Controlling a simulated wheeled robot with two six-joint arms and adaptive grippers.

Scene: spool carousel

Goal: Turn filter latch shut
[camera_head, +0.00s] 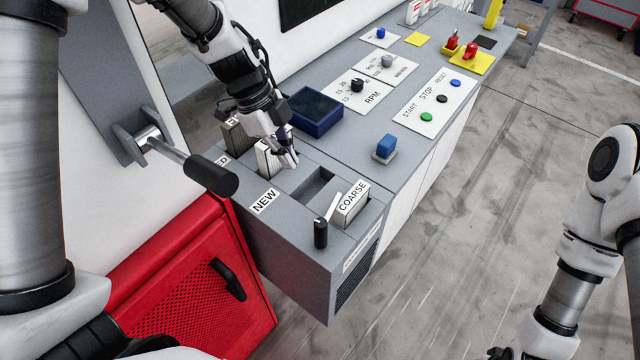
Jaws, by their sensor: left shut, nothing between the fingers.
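The filter latch (320,232) is a short silver lever with a black grip at the near end of the grey bench. Its silver arm slants up beside the front of the COARSE filter block (352,204), which stands in the filter housing. My left gripper (290,160) is shut and empty, beside a pale filter block (266,158) above the NEW label. It is up and left of the latch, clearly apart from it. The gripper partly hides that block. My right arm comes in at the right; its gripper is out of view.
An empty rectangular slot (314,184) lies between the gripper and the COARSE block. A dark blue bin (316,110) stands behind the gripper. A blue-topped switch (386,147) and button panel (438,102) lie further back. A black-gripped lever (210,174) juts out at left above a red cabinet (195,285).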

